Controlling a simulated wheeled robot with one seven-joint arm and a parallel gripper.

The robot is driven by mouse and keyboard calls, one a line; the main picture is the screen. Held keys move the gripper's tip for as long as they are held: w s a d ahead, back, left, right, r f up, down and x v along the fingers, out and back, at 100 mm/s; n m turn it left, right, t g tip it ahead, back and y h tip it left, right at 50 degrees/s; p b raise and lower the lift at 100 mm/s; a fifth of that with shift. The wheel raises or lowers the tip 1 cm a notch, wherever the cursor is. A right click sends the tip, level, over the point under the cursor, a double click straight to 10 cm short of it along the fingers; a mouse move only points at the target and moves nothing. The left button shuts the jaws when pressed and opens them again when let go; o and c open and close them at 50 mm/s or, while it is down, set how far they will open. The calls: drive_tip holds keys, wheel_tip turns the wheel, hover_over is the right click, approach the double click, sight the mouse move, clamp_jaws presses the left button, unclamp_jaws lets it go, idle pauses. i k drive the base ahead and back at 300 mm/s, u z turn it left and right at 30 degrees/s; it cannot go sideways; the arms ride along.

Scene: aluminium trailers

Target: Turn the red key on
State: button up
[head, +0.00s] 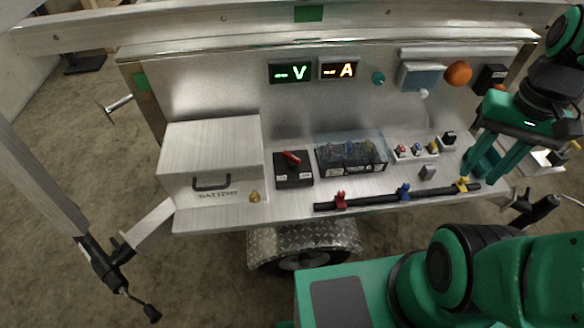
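The red key (291,158) sits on top of a small black switch box (293,173) on the trailer's metal shelf, left of centre. It lies slanted, its upper end to the left. Pale labels show on the box's front edge; I cannot read them. My gripper (480,172) is at the right of the view, over the right end of the shelf, well apart from the key. Its two green fingers point down and left with a gap between them, and nothing shows between them.
A metal battery box (212,150) stands left of the switch box. A clear-covered fuse block (351,153) stands close on its right. A black bar with coloured clamps (375,200) runs along the front edge. Two displays (290,72) (339,69) are lit on the back panel.

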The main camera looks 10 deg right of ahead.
sight(293, 159)
drive_tip(key=u, duration=2.85)
drive_tip(key=i, duration=0.55)
drive_tip(key=z, duration=2.85)
